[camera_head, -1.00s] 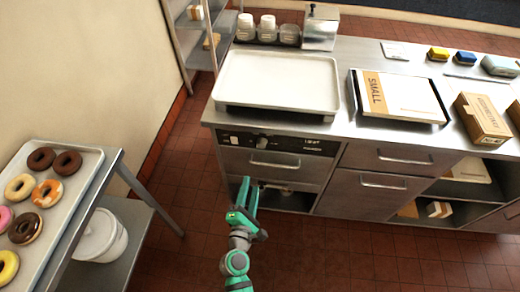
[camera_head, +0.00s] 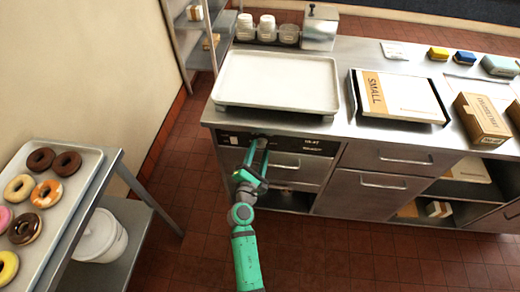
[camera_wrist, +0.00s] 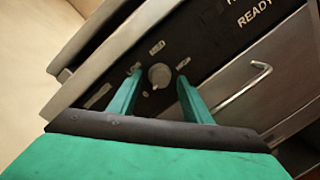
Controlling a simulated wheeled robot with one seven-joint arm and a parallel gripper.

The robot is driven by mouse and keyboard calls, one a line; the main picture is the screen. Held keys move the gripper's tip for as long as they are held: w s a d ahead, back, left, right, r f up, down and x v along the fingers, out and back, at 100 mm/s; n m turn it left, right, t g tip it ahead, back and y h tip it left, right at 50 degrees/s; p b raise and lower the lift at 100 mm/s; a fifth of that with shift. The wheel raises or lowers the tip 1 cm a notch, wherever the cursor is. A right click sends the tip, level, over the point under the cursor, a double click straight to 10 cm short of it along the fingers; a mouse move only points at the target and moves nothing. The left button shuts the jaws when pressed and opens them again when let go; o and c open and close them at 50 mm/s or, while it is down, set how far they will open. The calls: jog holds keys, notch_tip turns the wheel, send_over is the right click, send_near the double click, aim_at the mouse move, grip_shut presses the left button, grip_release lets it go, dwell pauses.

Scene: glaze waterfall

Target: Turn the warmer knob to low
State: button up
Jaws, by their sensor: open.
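In the wrist view my gripper (camera_wrist: 158,85) is open, one green finger on each side of the knob, with gaps between fingers and knob. In the head view my gripper (camera_head: 258,155) is at the panel below the warmer tray (camera_head: 278,82) and hides the knob there. I cannot tell which way the knob points.
A drawer handle (camera_wrist: 243,90) sticks out just right of the right finger. The counter overhangs above the panel. A rack with a tray of doughnuts (camera_head: 95,185) stands at the left. Boxes (camera_head: 482,118) lie on the counter at the right. The floor between is clear.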

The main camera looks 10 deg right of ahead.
jog(key=shift+w+d, duration=0.25)
jog(key=shift+w, duration=0.3)
jog(key=c, duration=1.1)
jog(key=shift+o, duration=0.2)
jog(key=shift+m, duration=0.3)
jog(key=m, duration=0.6)
jog(key=shift+s+d+g, duration=0.1)
jog(key=shift+g, duration=0.2)
jog(key=m+y, duration=0.1)
jog(key=m, duration=0.2)
jog(key=shift+m, duration=1.6)
